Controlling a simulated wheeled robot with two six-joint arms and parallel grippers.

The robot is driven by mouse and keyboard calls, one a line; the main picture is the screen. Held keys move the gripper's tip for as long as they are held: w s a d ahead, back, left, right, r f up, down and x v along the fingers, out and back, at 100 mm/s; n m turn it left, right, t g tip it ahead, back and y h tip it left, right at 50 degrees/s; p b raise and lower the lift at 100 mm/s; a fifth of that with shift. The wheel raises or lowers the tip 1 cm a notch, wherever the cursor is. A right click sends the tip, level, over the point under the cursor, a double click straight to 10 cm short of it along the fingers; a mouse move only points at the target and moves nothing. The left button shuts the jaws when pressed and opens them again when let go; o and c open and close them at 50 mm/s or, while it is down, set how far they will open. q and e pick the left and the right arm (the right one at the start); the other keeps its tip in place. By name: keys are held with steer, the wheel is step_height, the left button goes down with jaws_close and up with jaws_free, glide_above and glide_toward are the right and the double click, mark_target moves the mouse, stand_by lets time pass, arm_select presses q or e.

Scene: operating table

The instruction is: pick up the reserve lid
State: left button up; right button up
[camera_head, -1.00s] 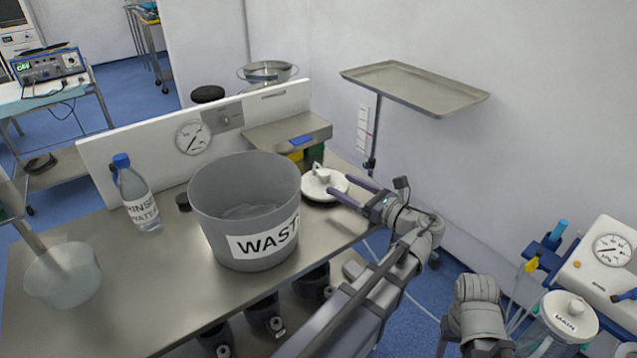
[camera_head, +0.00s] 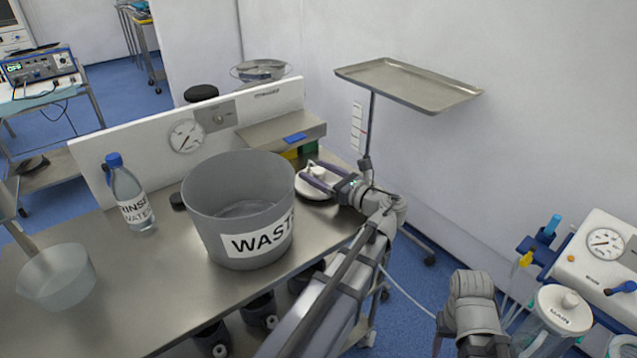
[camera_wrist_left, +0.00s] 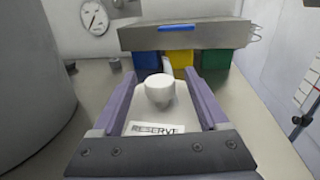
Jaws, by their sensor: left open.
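The reserve lid (camera_head: 317,194) is a white round lid with a knob, lying on the metal table to the right of the waste bucket. In the left wrist view its white knob (camera_wrist_left: 160,88) stands upright and a RESERVE label (camera_wrist_left: 157,129) shows on it. My left gripper (camera_head: 309,174) is open over the lid. In the wrist view its two purple fingers (camera_wrist_left: 160,80) are on either side of the knob, with gaps on both sides. The lid's outer edge is partly hidden by the fingers. My right gripper is not in view.
The grey waste bucket (camera_head: 238,213) stands close to the left of the lid. A metal shelf (camera_head: 282,132) with coloured bins (camera_wrist_left: 180,58) is behind it. A rinse water bottle (camera_head: 130,196) is farther left. A tray stand (camera_head: 410,84) stands beyond the table at right.

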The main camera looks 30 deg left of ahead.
arm_select(q)
jaws_close()
stand_by(0.6)
